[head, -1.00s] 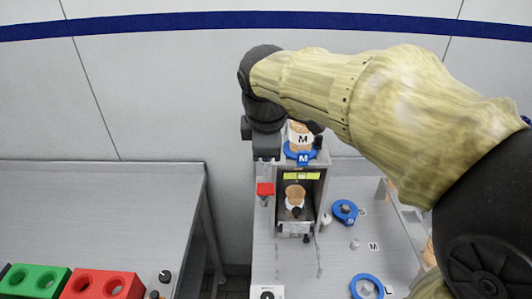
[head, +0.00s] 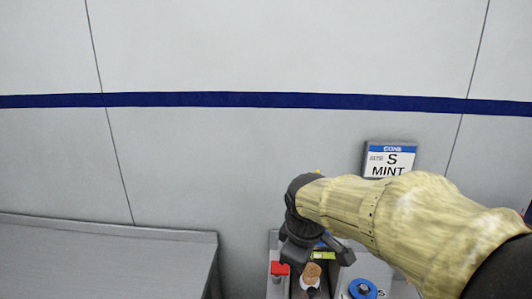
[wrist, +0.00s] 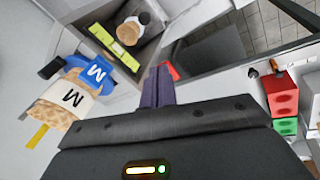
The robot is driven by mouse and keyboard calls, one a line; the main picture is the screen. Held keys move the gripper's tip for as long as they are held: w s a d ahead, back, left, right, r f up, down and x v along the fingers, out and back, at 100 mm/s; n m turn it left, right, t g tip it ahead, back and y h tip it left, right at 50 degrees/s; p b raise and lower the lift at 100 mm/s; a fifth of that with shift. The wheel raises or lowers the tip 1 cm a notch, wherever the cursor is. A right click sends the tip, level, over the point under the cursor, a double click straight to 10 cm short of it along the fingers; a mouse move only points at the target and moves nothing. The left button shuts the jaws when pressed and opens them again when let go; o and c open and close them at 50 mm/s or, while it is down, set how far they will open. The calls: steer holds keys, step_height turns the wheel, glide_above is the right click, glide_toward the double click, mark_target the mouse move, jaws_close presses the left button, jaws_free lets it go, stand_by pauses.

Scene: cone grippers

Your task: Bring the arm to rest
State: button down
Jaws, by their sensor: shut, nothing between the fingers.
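My gripper (wrist: 158,86) is shut and empty in the wrist view, its two dark fingers pressed together. In the head view my arm reaches in from the right, and its dark wrist end is above the dispenser station at the bottom. The fingertips are hard to make out there. The gripper is apart from the cone in the metal bay (wrist: 130,32), which also shows low in the head view (head: 312,273). A blue ring marked M (wrist: 98,72) and a wafer cone with a white M sleeve (wrist: 70,97) lie left of the fingers in the wrist view.
A grey table (head: 100,262) is at the lower left. A blue ring (head: 362,289) is at the bottom right of the station. A sign reading S MINT (head: 390,160) is on the wall. Red (wrist: 281,95) and green (wrist: 285,127) blocks show at the wrist view's right.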

steer(key=s+d+f+m+p, duration=0.1)
steer(key=s+d+f+m, duration=0.2)
steer(key=s+f+m, duration=0.1)
steer(key=s+d+f+m+g+p, duration=0.1)
steer(key=s+d+f+m, duration=0.3)
steer(key=f+m, duration=0.3)
steer(key=shift+s+d+f+m, duration=0.25)
steer(key=shift+s+m, duration=0.15)
steer(key=shift+m, duration=0.1)
steer(key=shift+a, duration=0.1)
stand_by(0.5)
